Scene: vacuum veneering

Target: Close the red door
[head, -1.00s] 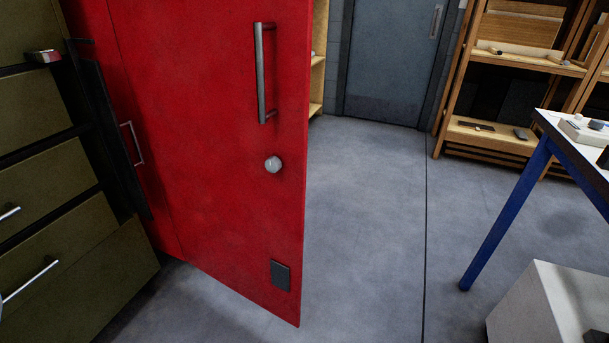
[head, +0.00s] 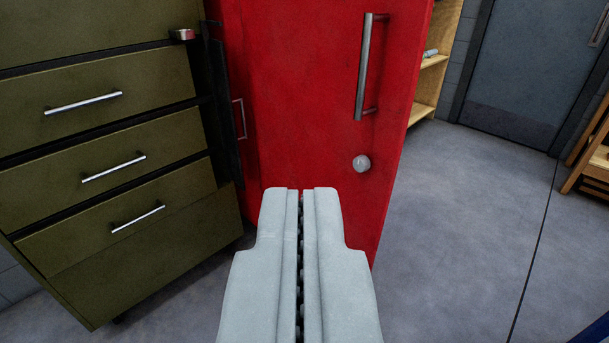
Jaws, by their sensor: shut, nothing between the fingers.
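The red door (head: 300,120) stands swung open in the middle of the head view. It has a long vertical metal handle (head: 364,68) near its right edge and a pale round knob (head: 361,164) below that. My gripper (head: 302,190) is shut and empty, reaching up from the bottom centre. It covers the lower part of the door in the picture; I cannot tell whether it touches the door. Its tips appear left of and below the knob.
An olive drawer cabinet (head: 120,215) with metal handles stands close on the left. A wooden shelf (head: 428,85) shows behind the door's right edge. A grey-blue door (head: 530,75) is at the back right. The grey floor (head: 470,230) on the right is clear.

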